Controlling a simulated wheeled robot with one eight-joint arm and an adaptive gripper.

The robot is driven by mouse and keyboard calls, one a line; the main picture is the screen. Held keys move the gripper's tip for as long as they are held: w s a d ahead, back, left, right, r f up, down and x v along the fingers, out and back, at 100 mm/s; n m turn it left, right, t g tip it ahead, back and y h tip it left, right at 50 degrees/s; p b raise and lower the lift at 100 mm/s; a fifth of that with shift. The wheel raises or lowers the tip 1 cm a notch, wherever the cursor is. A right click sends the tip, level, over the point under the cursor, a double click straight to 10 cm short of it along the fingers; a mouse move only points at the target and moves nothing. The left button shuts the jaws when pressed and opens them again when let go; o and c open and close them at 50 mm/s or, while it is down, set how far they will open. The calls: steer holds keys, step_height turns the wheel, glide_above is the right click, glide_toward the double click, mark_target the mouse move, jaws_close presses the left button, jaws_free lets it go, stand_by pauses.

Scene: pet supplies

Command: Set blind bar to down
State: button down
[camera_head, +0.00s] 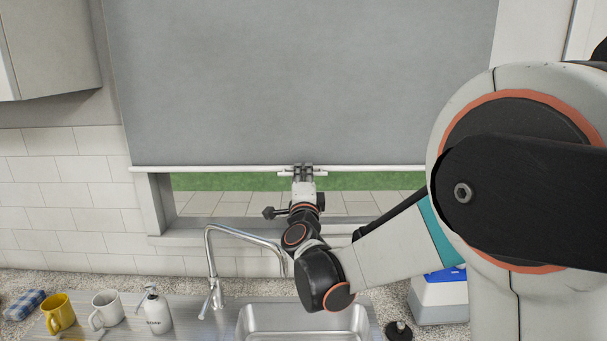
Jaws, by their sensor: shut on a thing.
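The grey blind (300,80) hangs over the window and covers most of it. The white blind bar (220,168) runs level along the blind's lower edge. My gripper (303,170) is at the middle of the bar, shut on it from below. The fingers partly hide the bar there. A strip of window (340,196) shows below the bar, with green grass and pale paving outside.
Below the window, a tap (212,265) curves over the steel sink (300,322). A soap dispenser (155,310), white mug (106,309) and yellow mug (60,312) stand left. A blue-and-white box (440,298) stands right. My arm blocks the right side.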

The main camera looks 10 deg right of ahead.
steer(key=shift+s+f, duration=0.15)
steer(key=shift+f, duration=0.15)
steer(key=c, duration=1.7)
jaws_free()
steer(key=shift+r, duration=0.1)
steer(key=v, duration=1.2)
steer(key=shift+a, duration=0.1)
